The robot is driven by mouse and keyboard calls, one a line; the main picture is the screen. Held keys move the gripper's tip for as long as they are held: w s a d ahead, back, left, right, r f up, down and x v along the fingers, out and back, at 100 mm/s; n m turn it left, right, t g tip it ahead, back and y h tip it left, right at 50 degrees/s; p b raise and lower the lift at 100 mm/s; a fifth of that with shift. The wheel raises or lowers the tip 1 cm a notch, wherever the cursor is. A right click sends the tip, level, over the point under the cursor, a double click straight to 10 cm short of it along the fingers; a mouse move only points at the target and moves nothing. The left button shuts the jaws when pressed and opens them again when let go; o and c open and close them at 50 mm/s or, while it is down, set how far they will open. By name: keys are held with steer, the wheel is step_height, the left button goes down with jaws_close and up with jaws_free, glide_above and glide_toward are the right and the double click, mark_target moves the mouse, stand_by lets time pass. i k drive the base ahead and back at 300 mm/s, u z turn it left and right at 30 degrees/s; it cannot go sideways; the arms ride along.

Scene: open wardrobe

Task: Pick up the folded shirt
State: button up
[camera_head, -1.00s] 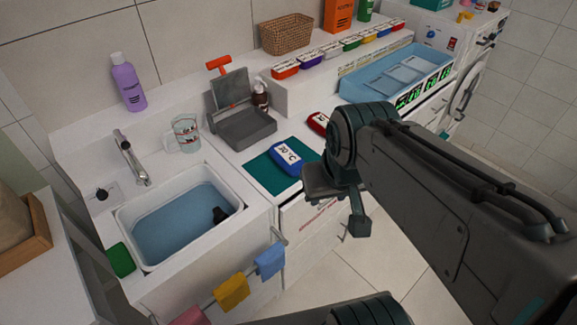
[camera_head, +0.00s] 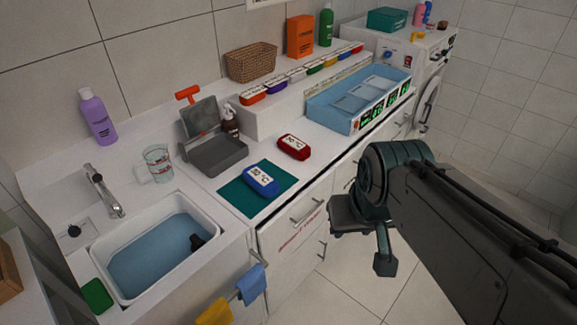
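I cannot make out a thing that is clearly a folded shirt. A blue item with a white label (camera_head: 261,181) lies on a teal mat (camera_head: 238,196) on the white counter. A similar red labelled item (camera_head: 293,147) lies just behind and to the right of it. My gripper (camera_head: 372,240) hangs at the end of my arm, to the right of the counter front and apart from both items. Its fingers are seen edge-on, and whether they are open is unclear. Nothing is seen held.
A sink basin with water (camera_head: 160,250) is at left, with a glass mug (camera_head: 158,163) behind it. A grey tray with an upright panel (camera_head: 215,155) stands behind the mat. A blue divided bin (camera_head: 340,115) is at right. Open floor lies below my gripper.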

mark_target(265, 185)
steer(key=z, duration=0.3)
steer(key=i, duration=0.85)
steer(key=u, duration=0.1)
